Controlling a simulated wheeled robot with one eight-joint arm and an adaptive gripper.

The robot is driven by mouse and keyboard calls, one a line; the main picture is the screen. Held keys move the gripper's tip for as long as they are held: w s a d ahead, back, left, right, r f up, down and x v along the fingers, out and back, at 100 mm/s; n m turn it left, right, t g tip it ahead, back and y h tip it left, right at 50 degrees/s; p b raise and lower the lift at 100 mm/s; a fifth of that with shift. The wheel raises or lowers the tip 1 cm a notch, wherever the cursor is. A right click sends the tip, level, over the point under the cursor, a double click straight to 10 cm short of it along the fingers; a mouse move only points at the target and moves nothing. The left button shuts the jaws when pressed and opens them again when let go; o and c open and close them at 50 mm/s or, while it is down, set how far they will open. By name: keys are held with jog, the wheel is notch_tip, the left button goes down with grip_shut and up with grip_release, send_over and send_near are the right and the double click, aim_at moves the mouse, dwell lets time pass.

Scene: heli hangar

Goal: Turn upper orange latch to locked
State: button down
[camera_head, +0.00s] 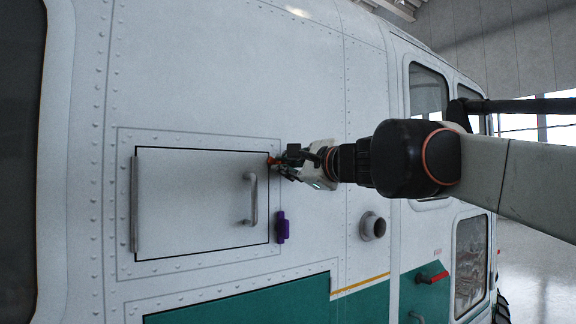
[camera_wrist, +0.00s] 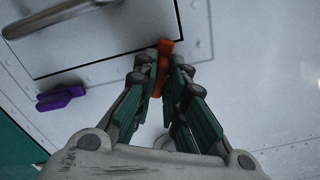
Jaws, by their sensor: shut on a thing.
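The upper orange latch (camera_head: 271,160) sits at the upper right corner of the white hatch (camera_head: 190,205) on the helicopter's side, and is mostly hidden by my gripper in the head view. My gripper (camera_head: 283,163) reaches in from the right at that corner. In the wrist view the orange latch (camera_wrist: 164,48) stands between the two fingertips of my gripper (camera_wrist: 164,70), which are closed on it. Its upper end shows beyond the fingers, close to the hatch's edge. The hatch lies flush in its frame.
A purple latch (camera_head: 282,227) sits at the hatch's lower right edge, also visible in the wrist view (camera_wrist: 61,97). A grey bar handle (camera_head: 252,200) stands out from the hatch. A round port (camera_head: 372,227) projects to the right, with a red handle (camera_head: 432,278) farther right.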

jog(key=n, duration=0.5)
jog(key=shift+f, duration=0.1)
jog(key=shift+n, duration=0.3)
dwell(0.4)
jog(key=c, duration=1.6)
grip_release()
jog(key=shift+c, duration=0.2)
jog(key=shift+s, duration=0.1)
jog(key=v, duration=1.2)
